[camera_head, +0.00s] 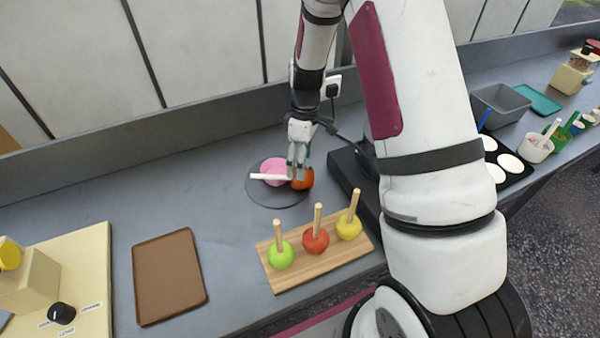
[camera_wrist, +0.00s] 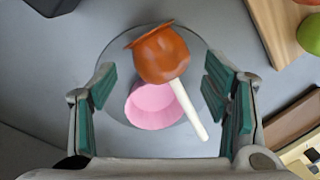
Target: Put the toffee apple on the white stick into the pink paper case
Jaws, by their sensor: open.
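The toffee apple (camera_head: 304,180) is orange-brown and lies tilted on its side with its white stick (camera_head: 268,177) pointing left across the pink paper case (camera_head: 274,165). In the wrist view the apple (camera_wrist: 162,55) overlaps the edge of the pink case (camera_wrist: 150,108), and the stick (camera_wrist: 188,105) crosses over it. Whether the apple rests on the case's rim or beside it, I cannot tell. Both are at a dark round plate (camera_head: 265,198). My gripper (camera_head: 298,174) is open above the apple, and in the wrist view its green pads (camera_wrist: 160,80) stand apart on either side, not touching it.
A wooden board (camera_head: 285,278) holds green, red and yellow apples on upright wooden sticks in front of the plate. A brown tray (camera_head: 168,277) lies at the left. A grey bin (camera_head: 500,104) and a black tray with white discs are at the right. Counter left of the plate is clear.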

